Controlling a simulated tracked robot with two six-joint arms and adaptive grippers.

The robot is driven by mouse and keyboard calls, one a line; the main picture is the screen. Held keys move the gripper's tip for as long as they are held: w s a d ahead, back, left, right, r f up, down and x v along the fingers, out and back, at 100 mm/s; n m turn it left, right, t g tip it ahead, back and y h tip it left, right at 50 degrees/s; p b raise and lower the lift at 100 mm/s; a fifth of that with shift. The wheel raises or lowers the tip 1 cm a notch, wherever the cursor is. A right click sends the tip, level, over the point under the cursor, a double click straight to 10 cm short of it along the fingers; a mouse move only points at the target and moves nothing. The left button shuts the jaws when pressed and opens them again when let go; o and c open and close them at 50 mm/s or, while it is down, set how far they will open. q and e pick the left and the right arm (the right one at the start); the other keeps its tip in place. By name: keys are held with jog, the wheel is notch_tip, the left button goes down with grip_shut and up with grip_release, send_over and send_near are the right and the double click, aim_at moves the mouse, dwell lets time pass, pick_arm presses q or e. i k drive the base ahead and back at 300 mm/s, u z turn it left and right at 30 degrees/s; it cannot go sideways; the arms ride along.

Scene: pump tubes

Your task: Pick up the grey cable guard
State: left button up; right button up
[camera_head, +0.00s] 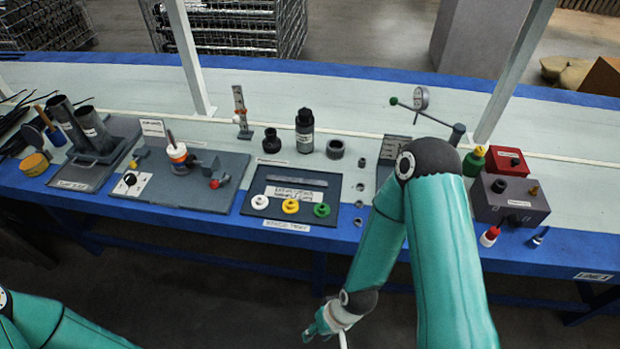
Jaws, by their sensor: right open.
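A long flat grey strip (296,179), which may be the grey cable guard, lies on the dark tray (250,207) in the middle of the bench. Its label is too small to read for certain. My right gripper (325,328) is low in front of the bench, near the bottom edge of the view, apart from the tray. It is open, and nothing shows in it. Its lower part is cut off by the frame. Only part of my left arm shows at the bottom left; its gripper is out of view.
White, yellow and green rings (291,206) sit along the tray's front. A black bottle (304,131) and dark round parts stand behind it. A fixture board (180,180) is to the left, a grey box (510,200) to the right. Bench uprights (188,55) rise at the back.

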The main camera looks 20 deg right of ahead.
aim_at(270, 177)
jog(key=u, duration=0.4)
jog(key=i, duration=1.05)
jog(key=z, duration=0.4)
